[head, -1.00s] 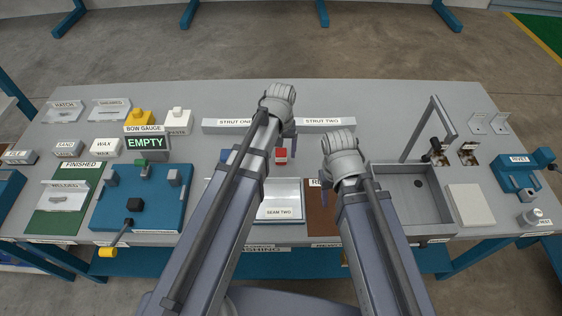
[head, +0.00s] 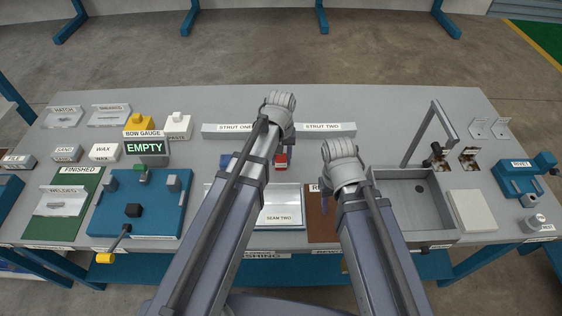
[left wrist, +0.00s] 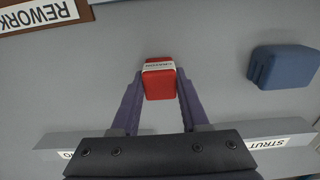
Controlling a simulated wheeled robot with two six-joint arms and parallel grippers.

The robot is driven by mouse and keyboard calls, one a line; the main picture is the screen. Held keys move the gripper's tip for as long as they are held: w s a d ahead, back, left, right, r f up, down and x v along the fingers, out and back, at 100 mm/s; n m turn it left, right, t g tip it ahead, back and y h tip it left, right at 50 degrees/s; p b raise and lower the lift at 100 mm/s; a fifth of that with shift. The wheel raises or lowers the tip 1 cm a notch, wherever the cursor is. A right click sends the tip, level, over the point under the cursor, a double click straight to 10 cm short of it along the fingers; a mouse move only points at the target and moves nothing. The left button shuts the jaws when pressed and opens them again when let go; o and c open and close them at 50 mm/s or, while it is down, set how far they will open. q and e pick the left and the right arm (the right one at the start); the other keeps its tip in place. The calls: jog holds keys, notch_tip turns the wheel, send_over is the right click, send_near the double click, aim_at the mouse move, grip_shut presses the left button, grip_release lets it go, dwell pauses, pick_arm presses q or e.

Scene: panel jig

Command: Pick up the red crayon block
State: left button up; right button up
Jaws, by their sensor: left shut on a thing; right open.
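The red crayon block (left wrist: 159,84) shows in the left wrist view between the two fingers of my left gripper (left wrist: 160,88), which is shut on it. The block has a white label on it. In the head view the red block (head: 281,160) shows just below my left gripper (head: 280,150), partly hidden by the wrist. My right gripper (head: 327,185) is over the table to the right and holds nothing that I can see; its fingers are mostly hidden by the arm.
A blue block (left wrist: 284,66) lies near the red one. The strut one (head: 234,128) and strut two (head: 325,129) bars lie behind. The seam two tray (head: 280,198) and a brown rework mat (head: 321,224) are in front. A grey bin (head: 412,236) stands at right.

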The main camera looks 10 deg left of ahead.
aim_at(281, 157)
pick_arm(q)
grip_shut()
pick_arm(e)
jog(key=shift+r, duration=0.1)
pick_arm(q)
notch_tip(281, 157, up, 10)
jog(key=p, duration=1)
pick_arm(e)
notch_tip(281, 157, up, 10)
pick_arm(q)
jog(key=o, duration=0.6)
grip_release()
grip_shut()
